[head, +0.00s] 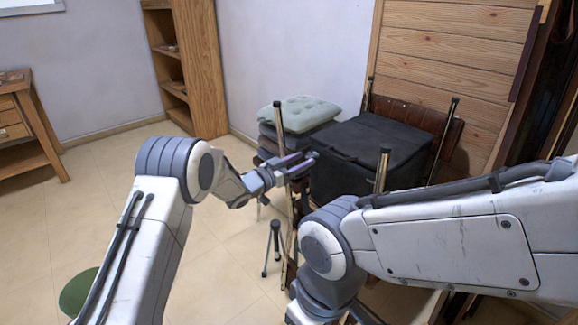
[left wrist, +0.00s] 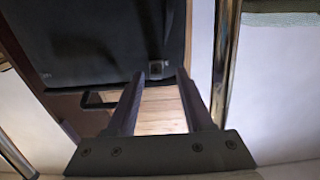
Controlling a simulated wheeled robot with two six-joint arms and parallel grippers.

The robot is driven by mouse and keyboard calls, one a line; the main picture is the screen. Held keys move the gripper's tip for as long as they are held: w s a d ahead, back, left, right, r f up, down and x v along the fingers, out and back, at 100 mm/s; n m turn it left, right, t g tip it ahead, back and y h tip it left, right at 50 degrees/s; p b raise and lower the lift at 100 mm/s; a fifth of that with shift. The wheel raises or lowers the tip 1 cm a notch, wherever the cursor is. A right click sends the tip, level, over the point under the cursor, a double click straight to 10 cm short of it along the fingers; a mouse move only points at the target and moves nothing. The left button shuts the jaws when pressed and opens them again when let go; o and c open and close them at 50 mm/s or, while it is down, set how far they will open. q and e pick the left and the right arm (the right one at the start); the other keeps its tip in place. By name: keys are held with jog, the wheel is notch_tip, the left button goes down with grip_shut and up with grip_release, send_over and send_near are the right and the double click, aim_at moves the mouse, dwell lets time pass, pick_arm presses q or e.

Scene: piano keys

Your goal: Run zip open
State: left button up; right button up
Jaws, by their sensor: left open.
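A black soft case (head: 375,150) rests among metal-legged furniture near the wooden panel. My left gripper (head: 300,161) is in front of the case's left side, open and empty. In the left wrist view its two fingers (left wrist: 161,76) point at the case's edge, with the tab between or just beyond the tips. My right arm crosses the lower right; its gripper is out of view.
Shiny metal posts (head: 382,170) stand around the case, and one post (left wrist: 228,60) is close right of my left fingers. A pale green cushion (head: 300,113) tops a stack left of the case. Open floor (head: 225,265) lies to the left.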

pick_arm(q)
jog(key=v, duration=0.8)
jog(key=shift+s+a+p, duration=0.2)
jog(key=shift+a+p, duration=0.1)
jog(key=shift+p, duration=0.15)
jog(key=shift+d+r, duration=0.1)
jog(key=shift+r, duration=0.05)
